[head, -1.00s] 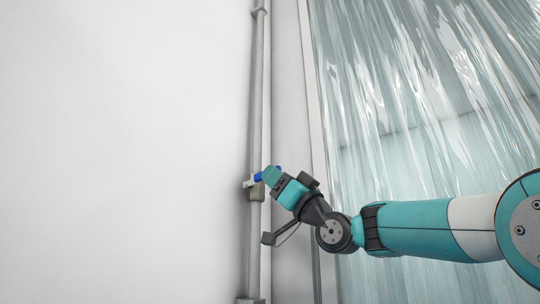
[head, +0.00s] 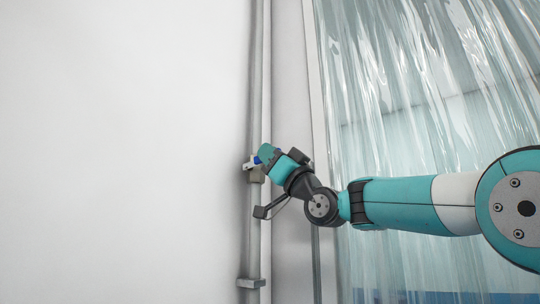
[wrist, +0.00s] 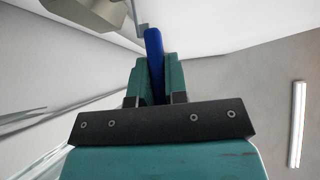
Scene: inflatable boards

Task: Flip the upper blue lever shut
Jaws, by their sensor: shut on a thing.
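The blue lever (head: 257,160) shows in the head view as a small patch at the valve on the vertical pipe, just left of my gripper's tip. My gripper (head: 266,156) is at the valve, and its teal fingers hide most of the lever. In the wrist view the blue lever (wrist: 154,55) stands between the two teal fingers of my gripper (wrist: 155,75) and sticks out past their tips. The fingers are shut on it. The tan valve body (head: 256,175) sits just below the gripper tip; a tan block also shows at the top of the wrist view (wrist: 95,12).
The grey vertical pipe (head: 257,225) runs along the white wall (head: 120,150), with a bracket (head: 251,283) low on it. A clear strip curtain (head: 430,90) hangs to the right, behind my arm. The space left of the pipe is bare wall.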

